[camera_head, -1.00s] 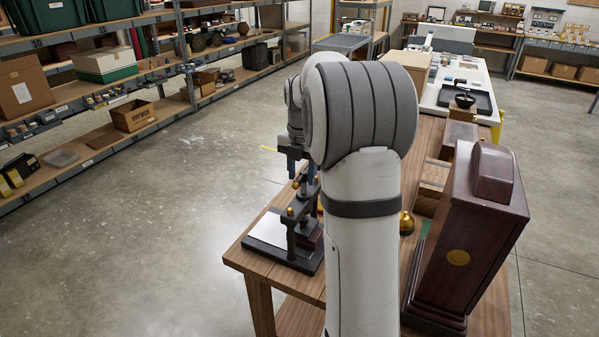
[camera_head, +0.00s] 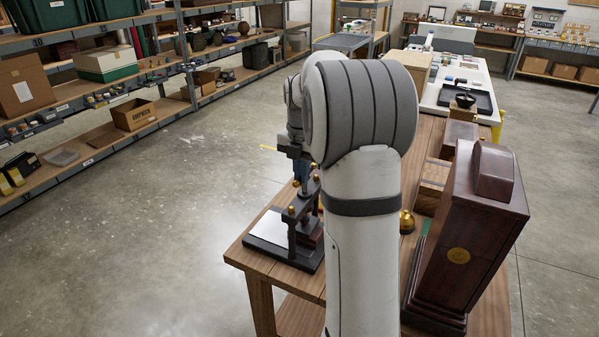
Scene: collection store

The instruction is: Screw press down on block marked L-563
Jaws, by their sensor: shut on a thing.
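The black screw press (camera_head: 292,240) stands at the near left corner of the wooden table, with brass knobs on its frame and handle. A dark reddish block (camera_head: 312,236) shows at the press's right side, partly behind my arm. No marking can be read on it, and whether the press touches it cannot be told. My wrist and arm hide part of the grip.
A dark wooden clock-like case (camera_head: 470,235) stands close to the right of my arm. A brass dome (camera_head: 406,222) sits between them. Wooden boxes (camera_head: 433,175) stand further back on the table (camera_head: 262,272). The floor to the left is clear up to the shelves.

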